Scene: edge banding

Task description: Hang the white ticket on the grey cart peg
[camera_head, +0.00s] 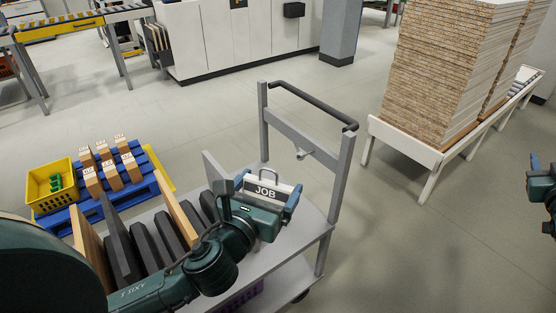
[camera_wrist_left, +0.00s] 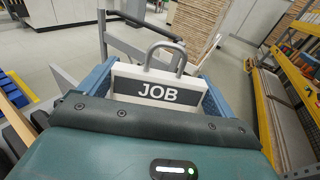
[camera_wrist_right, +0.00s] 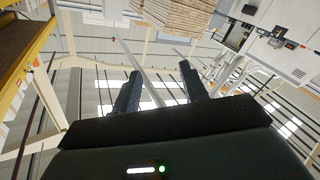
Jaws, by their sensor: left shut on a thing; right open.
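The white ticket (camera_head: 268,191) has a dark band reading JOB. My left gripper (camera_head: 265,200) is shut on it, with blue fingers at its two sides. In the left wrist view the ticket (camera_wrist_left: 158,92) shows a grey hook or loop (camera_wrist_left: 165,57) on its top. The grey cart peg (camera_head: 302,154) sticks out from the crossbar of the cart's upright frame, beyond and to the right of the ticket. The ticket is apart from the peg in the head view. My right gripper (camera_wrist_right: 160,85) is open and empty, away from the cart; its arm shows at the right edge of the head view.
The grey cart (camera_head: 318,225) carries several dark and wooden boards (camera_head: 173,238) in a rack, left of the ticket. A blue pallet (camera_head: 128,190) with small boxes and a yellow crate (camera_head: 50,188) stands at left. A stack of boards (camera_head: 440,60) stands at right. Floor between is clear.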

